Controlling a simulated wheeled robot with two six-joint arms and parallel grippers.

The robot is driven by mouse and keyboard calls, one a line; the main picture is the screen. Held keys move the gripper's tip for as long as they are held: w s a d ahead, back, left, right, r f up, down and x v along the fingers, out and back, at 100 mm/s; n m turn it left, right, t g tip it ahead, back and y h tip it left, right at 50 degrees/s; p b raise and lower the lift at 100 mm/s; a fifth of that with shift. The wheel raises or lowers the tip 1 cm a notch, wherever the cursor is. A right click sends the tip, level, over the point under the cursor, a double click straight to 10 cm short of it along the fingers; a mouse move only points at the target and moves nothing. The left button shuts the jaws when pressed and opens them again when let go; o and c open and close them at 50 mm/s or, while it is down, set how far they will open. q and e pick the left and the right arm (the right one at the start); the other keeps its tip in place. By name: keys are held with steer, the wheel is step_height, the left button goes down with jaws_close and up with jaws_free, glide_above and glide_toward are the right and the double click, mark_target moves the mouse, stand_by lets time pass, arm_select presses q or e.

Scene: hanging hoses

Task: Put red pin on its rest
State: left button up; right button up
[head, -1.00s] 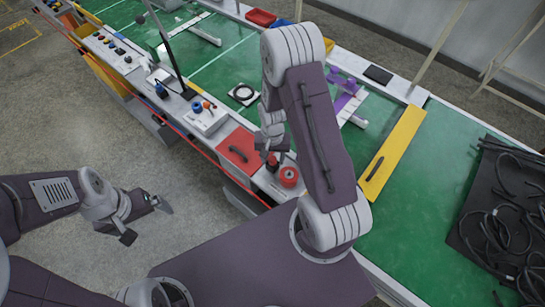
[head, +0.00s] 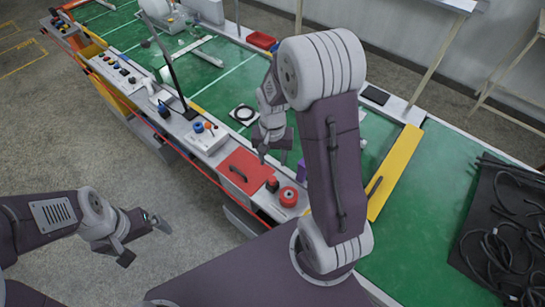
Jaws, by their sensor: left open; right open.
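A small red piece with a dark lower part (head: 272,184), which looks like the red pin, stands upright on the pale bench edge. A round red piece with a dark centre (head: 288,197) stands just to its right; I cannot tell which part is the rest. My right gripper (head: 273,156) is open and empty, behind and above the small red piece and apart from it. My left gripper (head: 143,242) is open and empty over the floor at the left, far from the bench.
A red panel with a black handle (head: 241,172) lies left of the pieces. A control box with knobs (head: 205,132) is further left. A yellow panel (head: 397,170) lies right of my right arm. Black hoses (head: 505,250) lie on a dark mat at the right.

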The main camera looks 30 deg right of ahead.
steer(key=s+a+r+n+t, duration=0.1)
steer(key=s+a+r+n, duration=0.2)
steer(key=s+n, duration=0.3)
steer(key=shift+s+a+r, duration=0.2)
steer(key=shift+s+a, duration=0.65)
steer(key=shift+s, duration=0.25)
